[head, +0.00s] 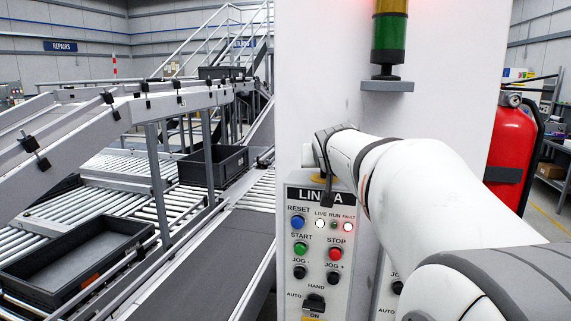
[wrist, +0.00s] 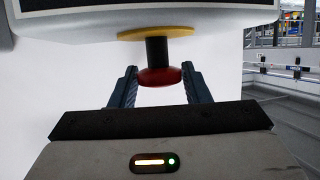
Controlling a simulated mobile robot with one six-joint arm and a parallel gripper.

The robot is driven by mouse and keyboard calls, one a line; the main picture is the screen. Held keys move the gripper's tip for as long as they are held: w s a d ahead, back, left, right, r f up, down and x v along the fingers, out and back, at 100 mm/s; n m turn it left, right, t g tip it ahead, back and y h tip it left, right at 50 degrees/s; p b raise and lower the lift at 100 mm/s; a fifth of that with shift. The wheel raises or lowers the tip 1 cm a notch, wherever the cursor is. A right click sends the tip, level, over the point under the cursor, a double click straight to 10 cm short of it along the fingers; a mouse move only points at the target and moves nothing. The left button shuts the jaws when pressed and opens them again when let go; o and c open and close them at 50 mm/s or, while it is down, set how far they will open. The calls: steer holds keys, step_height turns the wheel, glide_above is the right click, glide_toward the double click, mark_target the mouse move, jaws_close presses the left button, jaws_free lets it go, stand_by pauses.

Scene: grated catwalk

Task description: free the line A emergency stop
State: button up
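The line A emergency stop (wrist: 158,78) is a red mushroom head on a black stem, in front of a yellow round plate (wrist: 156,33), in the wrist view. My gripper (wrist: 160,76) has one dark finger on each side of the red head, and both fingers appear to touch it. Below is the control panel (head: 320,245) with a lit white LIVE lamp (head: 320,223) and a lit red FAULT lamp (head: 347,226).
The panel has a blue RESET (head: 298,222), green START (head: 300,248) and red STOP (head: 335,253) button, plus a black selector (head: 314,303). A red extinguisher (head: 509,150) hangs at right. Roller conveyors with grey totes (head: 75,262) lie at left.

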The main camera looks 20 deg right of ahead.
steer(key=o, duration=0.3)
steer(key=shift+f, duration=0.15)
steer(key=b+v, duration=0.2)
steer(key=v, duration=0.6)
steer(key=shift+w, duration=0.1)
steer(key=s+a+f+n+g+y, duration=0.1)
steer(key=s+a+f+g, duration=0.2)
steer(key=s+f, duration=0.4)
steer(key=s+a+f+n+g+y, duration=0.1)
steer(key=s+a+f, duration=0.5)
steer(key=f, duration=0.7)
steer(key=s+a+f+n+g+y, duration=0.2)
steer(key=s+a+f+g, duration=0.3)
steer(key=s+f, duration=0.3)
step_height(320, 180, down, 2)
steer(key=shift+s+f+y, duration=0.1)
steer(key=shift+f+y, duration=0.05)
steer(key=shift+y, duration=0.25)
